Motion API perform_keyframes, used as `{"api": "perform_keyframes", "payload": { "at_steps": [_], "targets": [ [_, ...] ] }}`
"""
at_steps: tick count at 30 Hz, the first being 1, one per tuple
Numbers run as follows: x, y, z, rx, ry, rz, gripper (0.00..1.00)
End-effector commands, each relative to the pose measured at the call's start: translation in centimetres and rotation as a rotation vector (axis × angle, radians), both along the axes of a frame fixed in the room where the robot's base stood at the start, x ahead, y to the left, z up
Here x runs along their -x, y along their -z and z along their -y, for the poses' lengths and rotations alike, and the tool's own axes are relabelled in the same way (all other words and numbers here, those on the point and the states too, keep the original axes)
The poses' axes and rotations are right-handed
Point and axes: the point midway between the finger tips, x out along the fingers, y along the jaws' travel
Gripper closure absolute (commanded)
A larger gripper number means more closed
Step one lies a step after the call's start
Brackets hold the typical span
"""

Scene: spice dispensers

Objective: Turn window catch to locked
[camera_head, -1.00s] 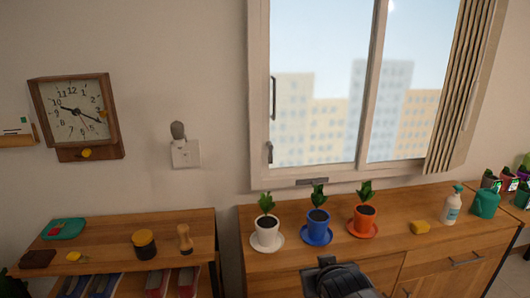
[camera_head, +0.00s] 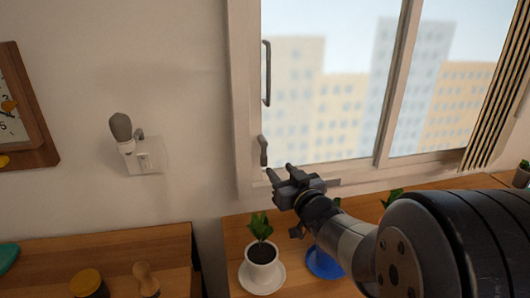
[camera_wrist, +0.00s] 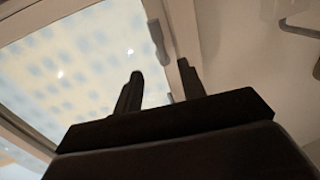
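The window catch (camera_head: 263,151) is a small dark grey lever at the lower left of the window frame. It stands roughly upright. In the wrist view a dark upright lever (camera_wrist: 157,40) that looks like the catch shows just beyond the fingertips. My gripper (camera_head: 279,171) is just below and right of the catch in the head view, its fingers pointing toward the window. In the wrist view my gripper (camera_wrist: 160,70) has its two fingers apart with nothing between them. I cannot tell whether a finger touches the catch.
A longer dark handle (camera_head: 266,72) is above the catch on the frame. A wall switch (camera_head: 144,161) with a grey-topped plug-in is left of the window.

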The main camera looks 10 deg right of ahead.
Motion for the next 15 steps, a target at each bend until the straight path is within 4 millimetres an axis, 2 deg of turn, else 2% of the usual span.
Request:
{"api": "perform_keyframes", "payload": {
  "at_steps": [9,15],
  "targets": [
    [-5.5,0.0,-1.2,0.001,-0.001,-0.004,0.61],
    [-8.2,0.0,-1.7,0.001,0.000,-0.002,0.61]
  ]
}}
